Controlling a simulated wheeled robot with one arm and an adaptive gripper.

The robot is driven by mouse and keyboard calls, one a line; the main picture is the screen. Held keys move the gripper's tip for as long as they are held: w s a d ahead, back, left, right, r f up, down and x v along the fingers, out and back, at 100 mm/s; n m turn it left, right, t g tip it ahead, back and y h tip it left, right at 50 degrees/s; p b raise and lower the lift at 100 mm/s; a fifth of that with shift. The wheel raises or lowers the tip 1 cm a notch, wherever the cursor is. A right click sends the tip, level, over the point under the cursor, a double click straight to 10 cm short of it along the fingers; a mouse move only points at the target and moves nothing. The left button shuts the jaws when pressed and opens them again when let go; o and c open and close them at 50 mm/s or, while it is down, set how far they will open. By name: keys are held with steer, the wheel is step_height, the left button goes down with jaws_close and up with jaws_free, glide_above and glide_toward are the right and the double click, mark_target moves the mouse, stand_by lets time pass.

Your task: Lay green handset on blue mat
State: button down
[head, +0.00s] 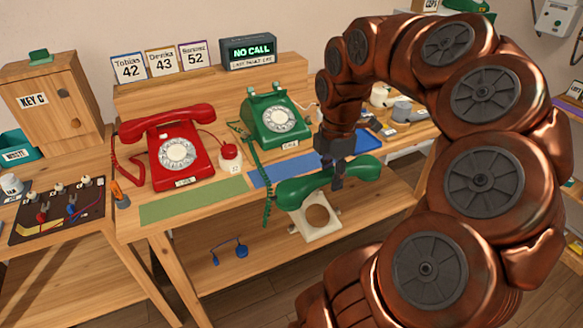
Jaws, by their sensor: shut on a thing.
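My gripper (336,178) is shut on the green handset (305,188) near its middle. The handset is tilted, its right end higher in the picture, and appears above the table's front edge. Its coiled cord (267,190) hangs at its left end and runs back toward the green phone (274,122), whose cradle is empty. The blue mat (268,174) lies on the table in front of the green phone. The handset and gripper cover part of the mat's right side. I cannot tell the exact height of the handset above the table.
A red phone (178,152) with its handset on stands at left, behind a green mat (190,201). A small red-topped item (230,156) stands between the phones. A blue tray (366,142) lies behind my gripper. A cream stand (330,229) shows below the handset.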

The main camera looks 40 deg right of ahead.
steer(key=p, duration=0.1)
glide_above(297, 166)
steer(key=shift+f, duration=2.45)
steer(key=shift+f, duration=0.15)
steer(key=c, duration=0.8)
jaws_free()
step_height(297, 166, up, 12)
steer(key=shift+r+p, duration=0.15)
steer(key=shift+p, duration=0.2)
